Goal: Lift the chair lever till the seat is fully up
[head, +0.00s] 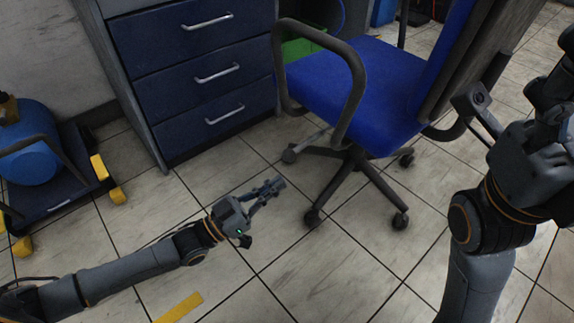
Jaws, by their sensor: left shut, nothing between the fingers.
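The blue office chair (360,90) stands right of centre, with its seat, dark armrest loop and five-star base in view. I cannot clearly make out its lever; the area under the seat is dark and partly covered by the armrest. My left gripper (277,184) is shut and empty, low over the floor, left of the chair base and apart from it. My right gripper (512,98) is at the right edge, its fingers spread apart and nothing seen between them. It overlaps the chair's backrest side in the picture; I cannot tell whether they touch.
A dark blue drawer cabinet (205,75) stands behind left of the chair. A blue tank (28,155) sits on a low cart with yellow corners at the left. A green box (302,45) is behind the armrest. Tiled floor in front is clear except a yellow strip (178,307).

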